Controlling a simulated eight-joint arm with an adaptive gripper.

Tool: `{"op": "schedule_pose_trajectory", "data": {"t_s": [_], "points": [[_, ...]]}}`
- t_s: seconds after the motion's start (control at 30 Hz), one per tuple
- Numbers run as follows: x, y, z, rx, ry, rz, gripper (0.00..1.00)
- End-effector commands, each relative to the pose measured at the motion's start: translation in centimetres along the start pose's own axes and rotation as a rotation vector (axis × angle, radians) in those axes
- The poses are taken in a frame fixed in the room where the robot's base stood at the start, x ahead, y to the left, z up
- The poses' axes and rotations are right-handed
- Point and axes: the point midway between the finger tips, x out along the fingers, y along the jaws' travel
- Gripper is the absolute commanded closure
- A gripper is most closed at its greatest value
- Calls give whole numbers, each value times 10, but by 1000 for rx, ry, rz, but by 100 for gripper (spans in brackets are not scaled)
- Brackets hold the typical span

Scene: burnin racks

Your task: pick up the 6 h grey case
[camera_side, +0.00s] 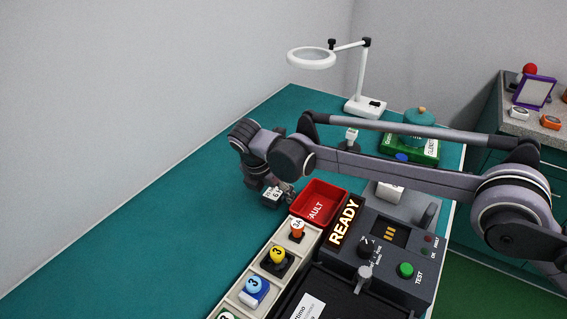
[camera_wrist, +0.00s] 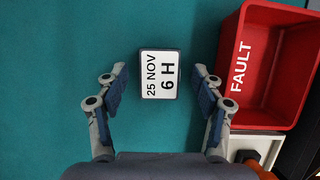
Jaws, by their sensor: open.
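The 6 h case shows in the wrist view (camera_wrist: 159,74) as a small dark-edged block with a white label reading "25 NOV" and "6 H". It lies on the teal bench, left of the red FAULT bin. In the side view the case (camera_side: 272,195) sits under the end of my arm, partly hidden. My gripper (camera_wrist: 161,82) is open, with one finger on each side of the case and a gap on both sides. It also shows in the side view (camera_side: 284,187), small and partly hidden; its height above the bench is hard to tell.
The red FAULT bin (camera_wrist: 272,68) stands close to the right finger. A cream rack (camera_side: 262,272) with coloured pieces and a READY test unit (camera_side: 388,248) are nearby. A magnifier lamp (camera_side: 366,105) stands behind. The bench left of the case is clear.

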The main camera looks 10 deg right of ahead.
Motion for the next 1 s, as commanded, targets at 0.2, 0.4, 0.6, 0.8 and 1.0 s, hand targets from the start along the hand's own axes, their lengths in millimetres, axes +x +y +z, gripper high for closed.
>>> {"op": "schedule_pose_trajectory", "data": {"t_s": [0.2, 0.4, 0.6, 0.8, 1.0], "points": [[0, 0, 0, 0, 0, 0, 49], [0, 0, 0, 0, 0, 0, 92], [0, 0, 0, 0, 0, 0, 92], [-6, 0, 2, 0, 0, 0, 92], [-28, 0, 12, 0, 0, 0, 92]]}}
